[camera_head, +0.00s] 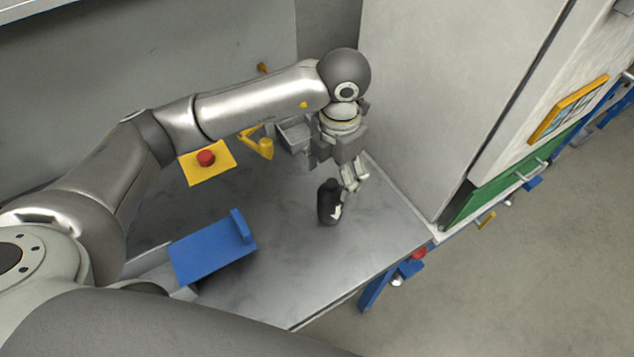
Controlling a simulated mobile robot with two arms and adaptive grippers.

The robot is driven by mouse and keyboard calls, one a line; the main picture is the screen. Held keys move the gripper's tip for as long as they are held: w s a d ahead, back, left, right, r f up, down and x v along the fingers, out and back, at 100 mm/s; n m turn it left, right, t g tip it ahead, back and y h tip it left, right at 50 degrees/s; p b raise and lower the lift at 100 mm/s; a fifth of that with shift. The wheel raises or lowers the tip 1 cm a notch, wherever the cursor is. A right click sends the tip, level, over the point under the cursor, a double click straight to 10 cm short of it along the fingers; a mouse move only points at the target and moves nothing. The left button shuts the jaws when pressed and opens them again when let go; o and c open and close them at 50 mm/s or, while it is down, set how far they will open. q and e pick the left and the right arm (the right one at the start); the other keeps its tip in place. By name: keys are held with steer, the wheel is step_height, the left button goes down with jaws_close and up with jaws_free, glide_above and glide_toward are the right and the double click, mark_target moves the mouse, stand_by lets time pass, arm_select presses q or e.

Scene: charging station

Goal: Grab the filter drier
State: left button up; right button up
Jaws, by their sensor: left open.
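The filter drier, a small black cylinder (327,200) with a white mark, stands about upright on the grey metal tabletop. My left gripper (346,190) hangs down from the arm reaching in from the left. Its fingers are open and sit just right of and behind the cylinder, very close to it. I cannot tell whether a finger touches it. My right gripper is out of view.
A tall light cabinet (440,90) rises just right of my left gripper. A blue angled holder (212,250) and a red button on a yellow plate (206,165) are on the left. A small grey bin (294,134) stands behind. The tabletop front is clear.

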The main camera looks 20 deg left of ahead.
mark_target(337, 187)
arm_select(q)
steer(key=f, duration=0.3)
steer(key=d+f, duration=0.1)
steer(key=shift+s+f+p, duration=0.2)
steer(key=shift+s+p, duration=0.2)
steer(key=shift+a+f, duration=0.2)
steer(key=shift+f, duration=0.05)
steer(key=f, duration=0.1)
steer(key=f+p, duration=0.1)
steer(key=f, duration=0.1)
steer(key=f+p, duration=0.1)
steer(key=shift+w+a+f, duration=0.1)
steer(key=shift+a+f, duration=0.1)
steer(key=shift+a, duration=0.05)
steer(key=shift+f, duration=0.4)
steer(key=shift+w, duration=0.1)
steer(key=shift+c, duration=0.2)
steer(key=c, duration=1.2)
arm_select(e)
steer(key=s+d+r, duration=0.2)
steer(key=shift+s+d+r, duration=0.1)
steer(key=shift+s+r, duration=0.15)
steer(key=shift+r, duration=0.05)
